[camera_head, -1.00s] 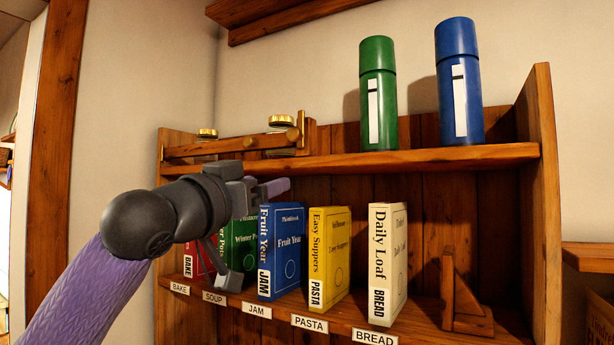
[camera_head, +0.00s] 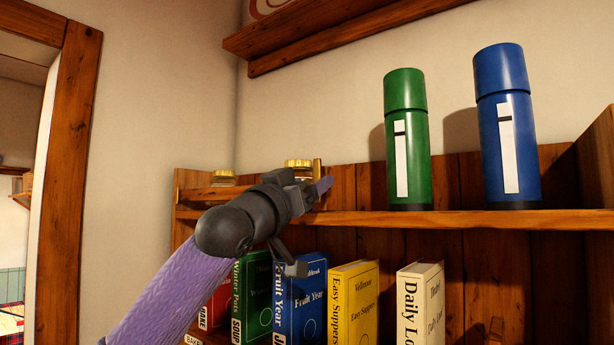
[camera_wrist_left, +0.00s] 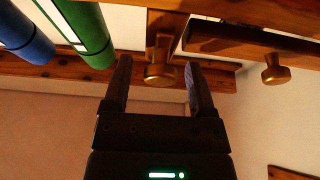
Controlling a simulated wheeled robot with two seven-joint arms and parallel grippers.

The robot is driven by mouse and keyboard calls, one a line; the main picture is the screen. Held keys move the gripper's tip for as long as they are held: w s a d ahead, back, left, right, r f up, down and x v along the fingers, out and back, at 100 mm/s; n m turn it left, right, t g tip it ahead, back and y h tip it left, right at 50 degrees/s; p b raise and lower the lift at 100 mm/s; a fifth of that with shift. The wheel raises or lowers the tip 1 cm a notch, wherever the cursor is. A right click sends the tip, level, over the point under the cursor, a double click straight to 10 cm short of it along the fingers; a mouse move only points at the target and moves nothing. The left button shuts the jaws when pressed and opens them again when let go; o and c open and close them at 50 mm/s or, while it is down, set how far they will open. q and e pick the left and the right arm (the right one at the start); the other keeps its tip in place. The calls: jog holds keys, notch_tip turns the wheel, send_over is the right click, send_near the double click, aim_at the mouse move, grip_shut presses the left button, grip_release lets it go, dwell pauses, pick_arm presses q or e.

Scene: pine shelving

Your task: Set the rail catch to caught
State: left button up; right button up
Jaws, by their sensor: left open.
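The rail catch is a short wooden upright with a brass end (camera_head: 317,170) at the right end of the shelf rail (camera_head: 222,194). In the left wrist view a round brass knob (camera_wrist_left: 160,75) on a wooden piece lies between the fingers, nearer the left one, with no visible contact. My left gripper (camera_head: 310,228) is open in front of the rail's right end and hides part of it; its spread fingers also show in the left wrist view (camera_wrist_left: 157,85). I cannot tell whether the catch is engaged. My right gripper is not in view.
Green (camera_head: 407,140) and blue (camera_head: 507,130) bottles stand on the upper shelf (camera_head: 450,220), right of the gripper. Gold-lidded jars (camera_head: 222,178) stand behind the rail. Below are several books, including a yellow one (camera_head: 354,300). Another brass knob (camera_wrist_left: 276,70) shows in the wrist view.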

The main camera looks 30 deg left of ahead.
pick_arm(q)
jog(key=shift+w, duration=0.2)
jog(key=c, duration=0.5)
grip_shut()
